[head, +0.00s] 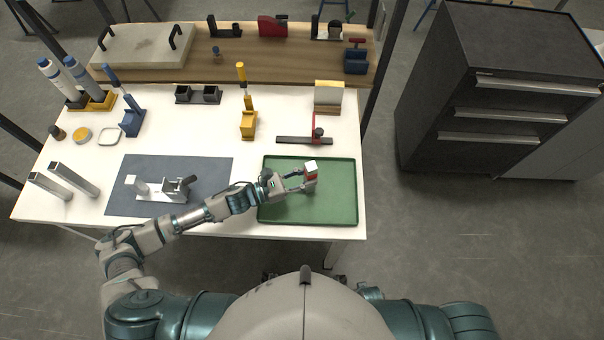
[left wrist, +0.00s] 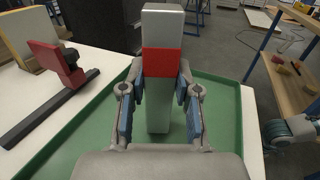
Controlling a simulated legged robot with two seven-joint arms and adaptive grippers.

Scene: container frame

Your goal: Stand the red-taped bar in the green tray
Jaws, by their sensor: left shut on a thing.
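The red-taped bar (head: 311,166) is a pale grey metal bar with a red band. It stands upright over the right half of the green tray (head: 335,208). My left gripper (head: 308,181) is shut on the bar from the left. In the left wrist view the bar (left wrist: 163,28) rises between the two fingers (left wrist: 158,95), with the red band at fingertip level. Its lower end appears against the tray's green floor (left wrist: 88,130); I cannot tell whether it touches.
A grey mat (head: 215,172) with a metal fixture (head: 165,190) lies left of the tray. A black-and-red stand (head: 304,140) is just behind the tray. The rest of the tray is empty.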

